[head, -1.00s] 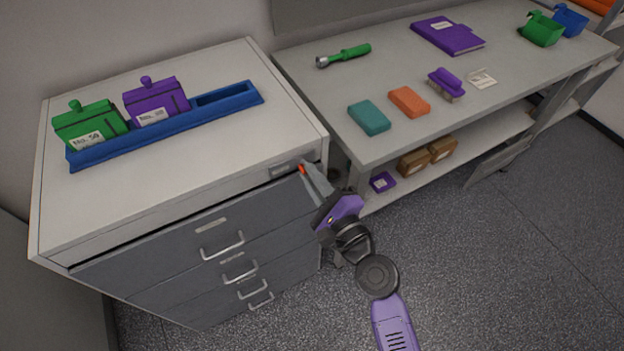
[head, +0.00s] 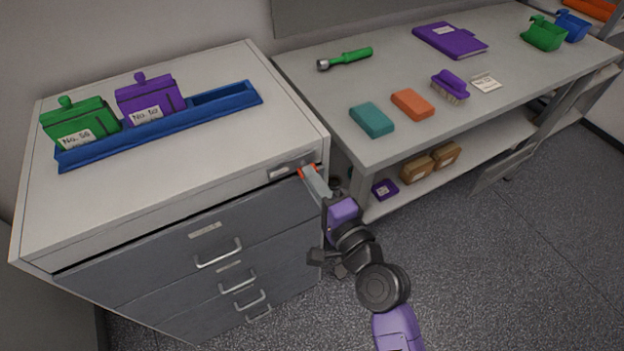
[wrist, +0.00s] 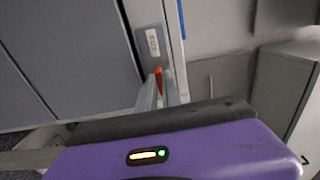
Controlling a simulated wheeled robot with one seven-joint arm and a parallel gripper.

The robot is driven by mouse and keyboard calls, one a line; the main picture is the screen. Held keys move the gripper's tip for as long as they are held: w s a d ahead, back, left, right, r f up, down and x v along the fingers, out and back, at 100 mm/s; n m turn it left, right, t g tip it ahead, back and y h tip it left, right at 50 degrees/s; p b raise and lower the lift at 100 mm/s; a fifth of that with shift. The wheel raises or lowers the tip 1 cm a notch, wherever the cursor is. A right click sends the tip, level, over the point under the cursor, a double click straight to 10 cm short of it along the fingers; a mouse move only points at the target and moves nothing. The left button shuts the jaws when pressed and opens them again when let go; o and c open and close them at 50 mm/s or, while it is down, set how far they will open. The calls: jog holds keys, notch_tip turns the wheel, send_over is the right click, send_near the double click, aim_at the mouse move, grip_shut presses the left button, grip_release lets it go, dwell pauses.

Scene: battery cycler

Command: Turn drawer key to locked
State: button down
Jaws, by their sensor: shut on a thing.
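The drawer cabinet (head: 90,235) stands at the left, with its dark drawers shut in the head view. A small labelled lock plate (head: 285,171) is at the top right of its front, and it also shows in the wrist view (wrist: 152,40). My gripper (head: 308,174) is at the right end of this plate, its fingers reaching to the cabinet front. It is shut on the orange key (wrist: 159,78), of which only a sliver shows between the fingers in the wrist view. The fingers hide most of the key, so I cannot tell its exact angle.
A workbench (head: 330,95) stands to the right, holding a green-handled tool (head: 350,57), teal (head: 372,119) and orange (head: 412,104) blocks and a purple brush (head: 450,86). A blue rack (head: 225,98) with two cases is on the cabinet top. The floor in front is clear.

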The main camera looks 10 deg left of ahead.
jog(key=shift+f, duration=0.1)
jog(key=c, duration=1.5)
grip_release()
jog(key=shift+s, duration=0.1)
jog(key=b+v, duration=0.1)
jog(key=v, duration=0.6)
jog(key=shift+s+d, duration=0.2)
jog(key=shift+s, duration=0.1)
